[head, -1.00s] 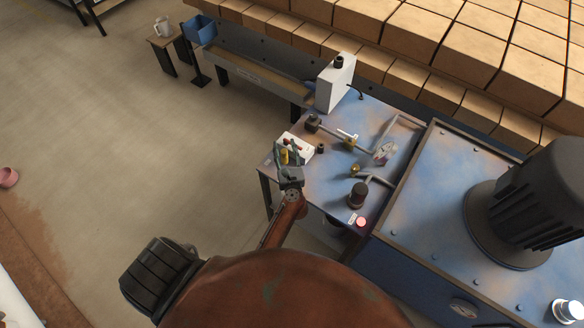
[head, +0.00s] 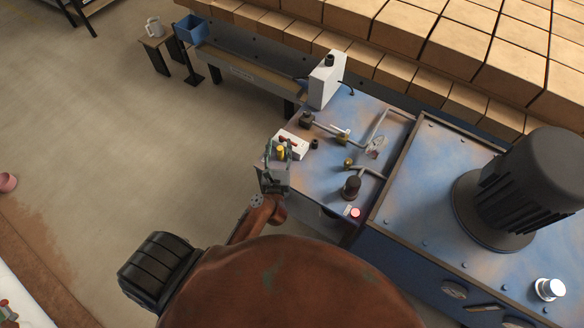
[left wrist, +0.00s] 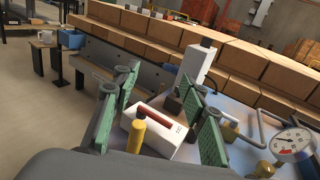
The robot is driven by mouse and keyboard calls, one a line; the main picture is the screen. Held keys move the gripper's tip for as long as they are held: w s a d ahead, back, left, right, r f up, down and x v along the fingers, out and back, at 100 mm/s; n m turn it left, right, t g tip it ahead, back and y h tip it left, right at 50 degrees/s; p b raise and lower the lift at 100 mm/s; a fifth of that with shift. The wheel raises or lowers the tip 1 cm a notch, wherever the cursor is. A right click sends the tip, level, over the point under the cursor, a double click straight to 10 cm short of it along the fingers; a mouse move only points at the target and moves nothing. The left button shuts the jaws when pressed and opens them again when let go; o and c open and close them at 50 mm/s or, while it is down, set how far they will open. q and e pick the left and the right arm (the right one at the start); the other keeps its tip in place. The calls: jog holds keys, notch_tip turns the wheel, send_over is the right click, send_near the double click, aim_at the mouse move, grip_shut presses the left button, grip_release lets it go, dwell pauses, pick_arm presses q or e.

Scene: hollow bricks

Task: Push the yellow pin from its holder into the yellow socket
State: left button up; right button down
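The yellow pin (head: 281,153) is a short upright cylinder at the near edge of a white block (head: 299,147) with a dark red piece on top. In the left wrist view the pin (left wrist: 137,134) stands in front of the white block (left wrist: 165,138), between my green-padded fingers. My left gripper (head: 278,148) is open around the pin's place; no finger clearly touches it. Whether the pin sits in a holder or in the block cannot be told. I cannot make out a yellow socket for certain. My right gripper is out of view.
A blue bench (head: 340,175) carries a dark knob (head: 351,187), a lit red button (head: 355,212), pipes and a gauge (left wrist: 291,146). A white box (head: 325,82) stands behind the block. Stacked bricks (head: 400,75) line the back.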

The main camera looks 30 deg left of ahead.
pick_arm(q)
jog(key=s+d+r+m+t+h, duration=0.1)
jog(key=s+d+r+m+h, duration=0.3)
jog(key=s+d+r+h, duration=0.2)
jog(key=s+d+r, duration=0.2)
jog(key=s+d, duration=0.2)
jog(key=d, duration=0.1)
jog(key=shift+s+r+t, duration=0.2)
jog(key=shift+r+t, duration=0.05)
jog(key=shift+t, duration=0.05)
